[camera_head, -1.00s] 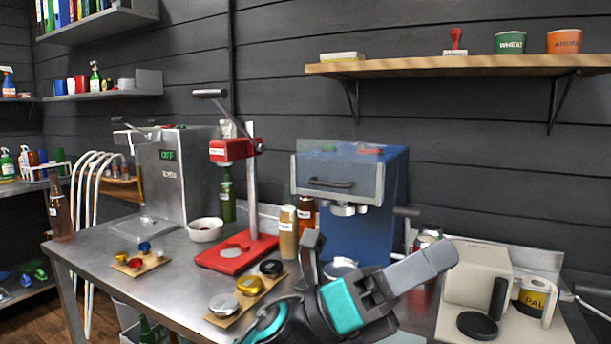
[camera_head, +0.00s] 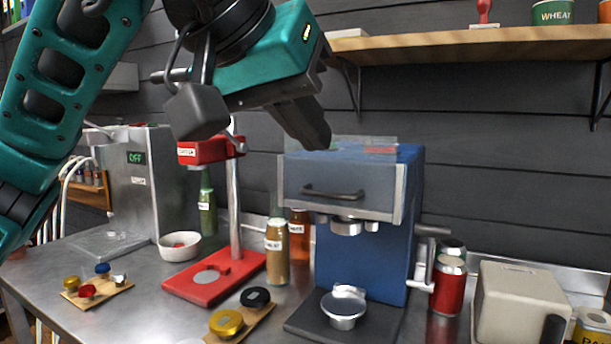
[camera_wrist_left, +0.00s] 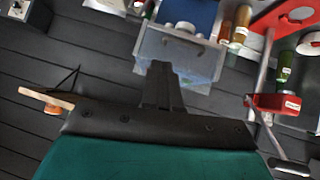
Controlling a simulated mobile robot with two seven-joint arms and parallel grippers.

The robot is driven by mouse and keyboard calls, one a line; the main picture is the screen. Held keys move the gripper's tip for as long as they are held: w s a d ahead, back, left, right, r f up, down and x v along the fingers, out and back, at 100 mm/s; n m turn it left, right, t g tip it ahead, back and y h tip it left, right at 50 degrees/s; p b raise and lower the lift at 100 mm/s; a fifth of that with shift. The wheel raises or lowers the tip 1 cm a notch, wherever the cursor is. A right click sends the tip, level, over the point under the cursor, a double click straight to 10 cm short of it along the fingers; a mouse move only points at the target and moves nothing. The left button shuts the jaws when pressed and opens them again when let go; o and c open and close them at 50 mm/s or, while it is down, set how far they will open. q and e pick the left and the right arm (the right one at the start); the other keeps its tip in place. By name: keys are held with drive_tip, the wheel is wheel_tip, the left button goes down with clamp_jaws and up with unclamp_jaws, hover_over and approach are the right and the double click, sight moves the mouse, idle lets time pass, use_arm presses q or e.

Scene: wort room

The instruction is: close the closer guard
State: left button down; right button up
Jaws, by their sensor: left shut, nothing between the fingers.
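The closer is a blue machine (camera_head: 375,250). Its guard (camera_head: 385,188), a grey-framed see-through panel with a dark bar handle (camera_head: 333,192), is up at the closer's head, and the space beneath it is open. The guard also shows in the left wrist view (camera_wrist_left: 200,58). My left gripper (camera_head: 318,138) is shut and empty, its fingers pointing down-right at the guard's upper left edge in the head view. In the left wrist view its fingertips (camera_wrist_left: 160,66) overlap the guard's near edge; I cannot tell whether they touch. My right gripper is out of view.
A red bench capper (camera_head: 215,275) and bottles (camera_head: 276,252) stand left of the closer. A metal cup (camera_head: 343,310) sits on its base. A wooden shelf (camera_head: 450,48) juts out above right.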

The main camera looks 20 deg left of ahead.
use_arm(q)
wheel_tip(320, 180, up, 3)
drive_tip(key=a+t+y, duration=0.2)
drive_tip(key=a, duration=0.1)
approach(315, 175)
drive_tip(key=d, duration=0.3)
wheel_tip(315, 175, down, 16)
drive_tip(key=w+b, duration=0.2)
drive_tip(key=b, duration=0.8)
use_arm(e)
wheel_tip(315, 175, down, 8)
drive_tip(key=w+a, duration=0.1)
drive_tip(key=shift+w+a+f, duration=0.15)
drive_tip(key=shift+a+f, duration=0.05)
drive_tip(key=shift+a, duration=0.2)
